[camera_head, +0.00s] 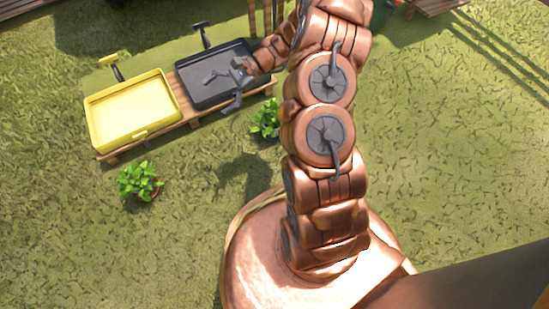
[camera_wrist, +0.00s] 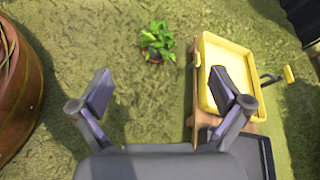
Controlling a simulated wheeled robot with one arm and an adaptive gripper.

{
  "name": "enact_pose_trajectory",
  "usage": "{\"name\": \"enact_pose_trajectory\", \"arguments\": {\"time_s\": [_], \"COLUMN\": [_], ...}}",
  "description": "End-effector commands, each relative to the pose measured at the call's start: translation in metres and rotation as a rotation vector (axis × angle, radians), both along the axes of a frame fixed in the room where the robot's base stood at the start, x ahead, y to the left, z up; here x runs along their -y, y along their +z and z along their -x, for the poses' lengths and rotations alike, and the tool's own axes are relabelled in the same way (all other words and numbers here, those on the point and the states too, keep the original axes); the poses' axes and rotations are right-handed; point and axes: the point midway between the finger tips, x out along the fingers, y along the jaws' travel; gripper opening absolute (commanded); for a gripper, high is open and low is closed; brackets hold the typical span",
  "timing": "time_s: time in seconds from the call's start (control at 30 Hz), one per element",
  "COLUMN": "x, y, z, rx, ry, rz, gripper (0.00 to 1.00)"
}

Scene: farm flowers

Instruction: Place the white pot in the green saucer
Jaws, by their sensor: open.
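I see no white pot and no green saucer clearly in either view. My gripper (camera_head: 224,90) is open and empty above the dark grey tray in the head view. Its two spread fingers also show in the wrist view (camera_wrist: 161,90), with only grass between them. A leafy green plant (camera_head: 139,180) in a reddish pot stands on the grass at the left. It seems to be the plant (camera_wrist: 157,40) ahead of the fingers in the wrist view. A second leafy plant (camera_head: 266,118) stands nearer my arm, its pot mostly hidden.
A yellow tray (camera_head: 132,107) and a dark grey tray (camera_head: 190,103) sit side by side on a low wooden stand (camera_head: 160,137). The yellow tray (camera_wrist: 228,70) is right of the plant in the wrist view. Open grass lies left and in front.

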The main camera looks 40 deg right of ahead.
Motion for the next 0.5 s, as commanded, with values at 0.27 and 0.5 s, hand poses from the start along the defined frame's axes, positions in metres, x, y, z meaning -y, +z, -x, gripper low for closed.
{"name": "enact_pose_trajectory", "arguments": {"time_s": [0.27, 0.5], "x": [-0.059, -0.09], "y": [0.054, 0.085], "z": [0.051, 0.106], "rx": [0.101, 0.18], "ry": [0.263, 0.476], "rz": [0.119, 0.239], "gripper": [1.0, 1.0]}}
